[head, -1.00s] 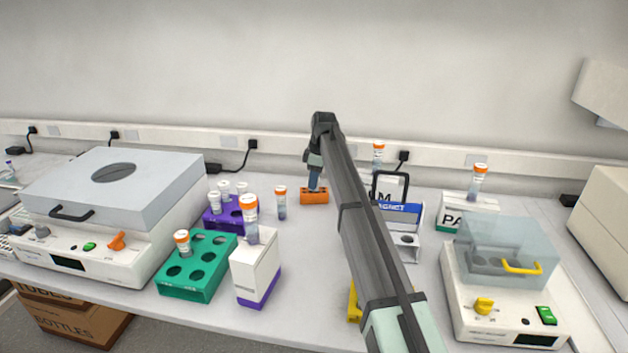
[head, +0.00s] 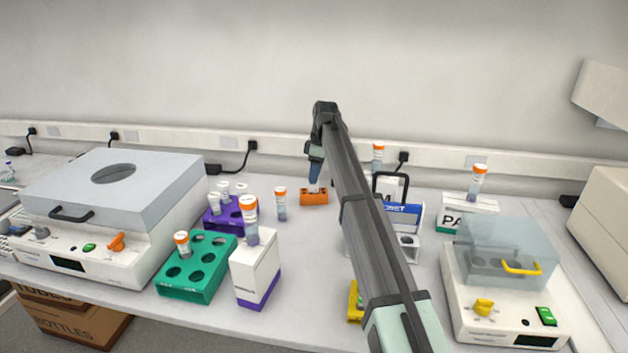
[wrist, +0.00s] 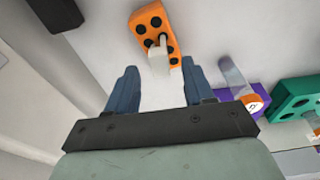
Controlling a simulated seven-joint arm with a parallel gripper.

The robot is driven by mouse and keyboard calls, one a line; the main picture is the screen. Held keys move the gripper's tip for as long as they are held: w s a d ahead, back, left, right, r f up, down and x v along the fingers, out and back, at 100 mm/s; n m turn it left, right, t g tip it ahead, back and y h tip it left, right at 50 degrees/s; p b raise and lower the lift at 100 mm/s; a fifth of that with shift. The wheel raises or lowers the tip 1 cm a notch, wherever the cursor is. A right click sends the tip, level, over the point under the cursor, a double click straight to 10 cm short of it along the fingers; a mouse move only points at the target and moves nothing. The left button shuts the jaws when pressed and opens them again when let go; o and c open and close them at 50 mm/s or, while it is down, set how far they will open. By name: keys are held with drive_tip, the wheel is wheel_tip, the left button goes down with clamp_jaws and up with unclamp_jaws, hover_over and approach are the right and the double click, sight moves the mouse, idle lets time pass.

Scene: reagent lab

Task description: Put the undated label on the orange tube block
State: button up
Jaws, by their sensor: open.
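The orange tube block (head: 314,199) stands on the bench near the wall; in the wrist view it (wrist: 147,22) shows several dark holes. A small white piece (wrist: 158,54), which looks like the label, is on the block and sticks out toward my gripper; any print on it is too small to read. It shows as a pale spot on the block in the head view (head: 313,189). My gripper (head: 315,180) is just above the block. In the wrist view its blue fingers (wrist: 160,68) are spread wide on either side of the white piece, apart from it.
An orange-capped tube (head: 281,205) stands left of the block, beside the purple rack (head: 222,221). A green rack (head: 197,283) and a white box (head: 256,268) are nearer. A blue-and-white magnet stand (head: 403,220) is on the right. Bare bench lies in front of the block.

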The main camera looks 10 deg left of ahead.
wheel_tip(320, 180, up, 8)
drive_tip(key=d, duration=0.1)
drive_tip(key=shift+d+r, duration=0.15)
drive_tip(key=shift+r, duration=0.1)
